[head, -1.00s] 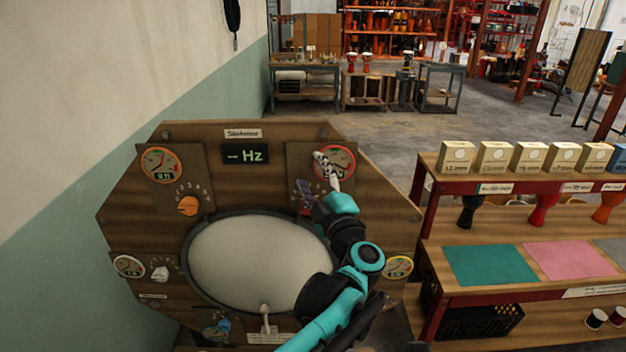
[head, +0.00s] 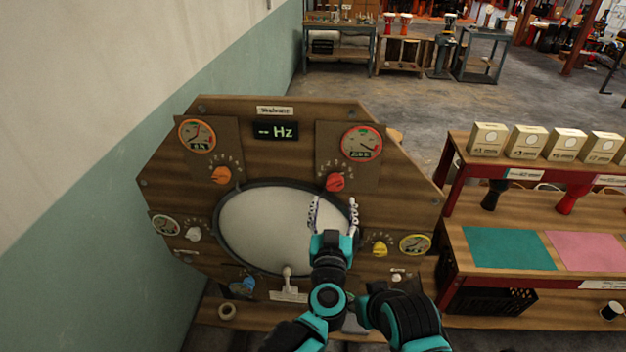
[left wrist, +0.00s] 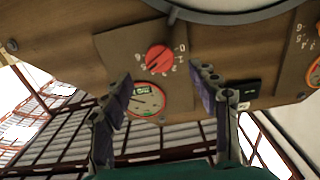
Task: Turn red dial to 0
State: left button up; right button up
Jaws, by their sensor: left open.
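The red dial (head: 335,182) sits on the upper right of the wooden panel (head: 290,125), below a red-rimmed gauge (head: 361,144). In the left wrist view the red dial (left wrist: 158,58) shows upside down, with a numbered scale around it. I cannot tell which number it points to. My left gripper (head: 334,203) is open and empty, its fingers pointing up just below the dial in the head view. In the left wrist view the gripper (left wrist: 165,82) has its fingertips apart to either side of the dial's line, with the dial beyond them. No contact shows. My right gripper does not show.
An orange dial (head: 221,175), a white dial (head: 193,234) and a yellow dial (head: 380,250) surround a pale round drumhead (head: 262,225). A shelf (head: 452,180) with boxes and small drums stands to the right. Open floor lies behind the panel.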

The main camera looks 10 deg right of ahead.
aim_at(335, 186)
pick_arm(q)
jog(key=b+x, duration=0.1)
jog(key=x, duration=0.6)
jog(key=shift+w+d+f, duration=0.15)
jog(key=shift+w, duration=0.15)
jog(key=c, duration=1.2)
